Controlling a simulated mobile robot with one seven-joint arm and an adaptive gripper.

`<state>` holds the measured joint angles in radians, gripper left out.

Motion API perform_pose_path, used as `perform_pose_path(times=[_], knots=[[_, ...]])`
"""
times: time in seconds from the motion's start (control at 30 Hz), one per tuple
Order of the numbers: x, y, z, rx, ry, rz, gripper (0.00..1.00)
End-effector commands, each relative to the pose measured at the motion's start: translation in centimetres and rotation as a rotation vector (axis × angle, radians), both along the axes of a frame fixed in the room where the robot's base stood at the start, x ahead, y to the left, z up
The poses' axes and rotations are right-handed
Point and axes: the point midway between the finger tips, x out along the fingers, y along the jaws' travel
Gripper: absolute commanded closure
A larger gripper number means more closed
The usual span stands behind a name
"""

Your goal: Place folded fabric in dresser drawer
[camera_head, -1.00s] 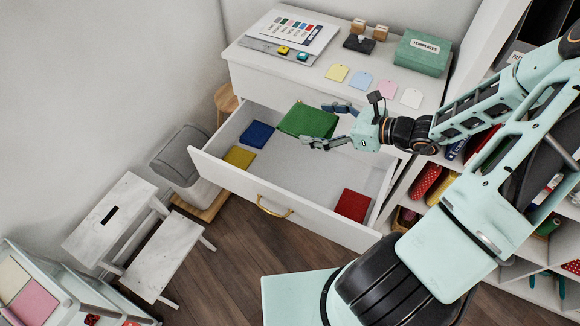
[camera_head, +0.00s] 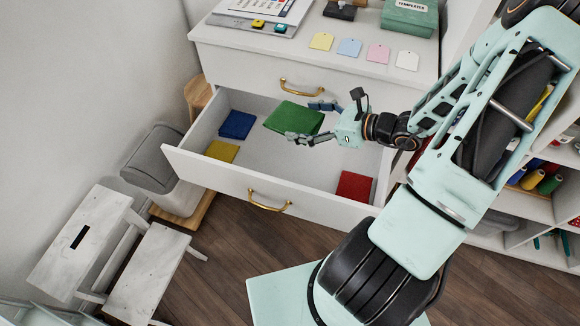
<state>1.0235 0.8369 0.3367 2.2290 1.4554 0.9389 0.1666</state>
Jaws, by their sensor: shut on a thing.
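The green folded fabric (camera_head: 293,117) is over the back middle of the open dresser drawer (camera_head: 262,188). My gripper (camera_head: 308,121) is shut on its right edge, with one finger behind and one in front. The fabric looks slightly tilted; I cannot tell whether its underside touches the drawer floor. Inside the drawer lie a blue folded fabric (camera_head: 237,125) at the back left, a yellow one (camera_head: 222,151) at the front left and a red one (camera_head: 354,186) at the front right.
The dresser top (camera_head: 300,50) holds paper tags, a green templates box (camera_head: 410,17) and a board with papers. A closed upper drawer (camera_head: 285,80) sits above the open one. A white step stool (camera_head: 150,270) and grey bin (camera_head: 160,160) stand left. Shelves with spools are right.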

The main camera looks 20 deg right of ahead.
Motion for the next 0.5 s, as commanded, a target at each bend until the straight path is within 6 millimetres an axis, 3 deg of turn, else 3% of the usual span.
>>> perform_pose_path(times=[0.03,0.5], knots=[[-0.1,-0.5,-2.1,0.0,0.0,-0.013,0.31],[-0.7,-4.9,-11.1,-0.01,-0.005,-0.142,0.31]])
